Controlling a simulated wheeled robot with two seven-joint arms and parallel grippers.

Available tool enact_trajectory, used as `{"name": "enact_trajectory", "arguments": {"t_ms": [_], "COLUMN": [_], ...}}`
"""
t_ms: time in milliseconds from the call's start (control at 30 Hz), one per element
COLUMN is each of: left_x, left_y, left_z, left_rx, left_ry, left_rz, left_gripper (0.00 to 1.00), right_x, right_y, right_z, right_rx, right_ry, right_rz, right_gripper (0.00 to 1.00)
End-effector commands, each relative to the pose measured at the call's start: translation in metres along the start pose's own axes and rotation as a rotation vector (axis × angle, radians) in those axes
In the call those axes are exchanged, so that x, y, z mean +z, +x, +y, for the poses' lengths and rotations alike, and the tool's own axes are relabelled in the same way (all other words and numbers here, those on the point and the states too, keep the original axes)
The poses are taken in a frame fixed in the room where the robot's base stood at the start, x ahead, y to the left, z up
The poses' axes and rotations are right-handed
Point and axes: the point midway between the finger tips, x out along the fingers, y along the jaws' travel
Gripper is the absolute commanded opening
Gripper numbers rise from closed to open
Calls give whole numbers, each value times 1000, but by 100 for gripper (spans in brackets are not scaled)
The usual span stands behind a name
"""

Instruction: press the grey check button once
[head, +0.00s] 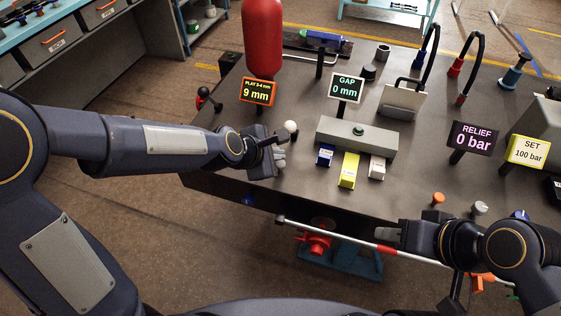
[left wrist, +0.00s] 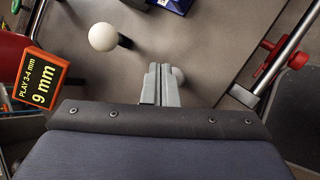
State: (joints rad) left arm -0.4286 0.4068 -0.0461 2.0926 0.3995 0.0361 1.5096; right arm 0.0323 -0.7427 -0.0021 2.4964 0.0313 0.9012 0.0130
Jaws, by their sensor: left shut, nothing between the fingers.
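My left gripper (head: 279,153) is over the left front part of the bench, beside a white ball knob (head: 290,126). In the left wrist view its fingers (left wrist: 161,70) are shut together with nothing between them.
The play display (head: 257,91) reads 9 mm, the gap display (head: 346,87) 0 mm and the relief display (head: 473,138) 0 bar. A grey block (head: 357,137) has blue, yellow and white pieces before it. Orange (head: 438,198) and grey (head: 480,208) knobs sit front right.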

Motion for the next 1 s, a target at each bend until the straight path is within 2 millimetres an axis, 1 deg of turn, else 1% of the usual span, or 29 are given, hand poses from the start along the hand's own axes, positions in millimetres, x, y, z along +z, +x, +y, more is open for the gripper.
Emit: {"name": "enact_trajectory", "arguments": {"t_ms": [567,867,1000], "left_x": [0,-4,-4], "left_y": [0,6,6], "left_z": [0,-5,-4], "left_rx": [0,0,0], "left_ry": [0,0,0], "left_rz": [0,0,0], "left_gripper": [0,0,0], "right_x": [0,3,3], "right_y": [0,6,6], "right_z": [0,3,3], "right_rx": [0,0,0], "right_ry": [0,0,0], "right_rz": [0,0,0], "right_gripper": [36,36,36]}}
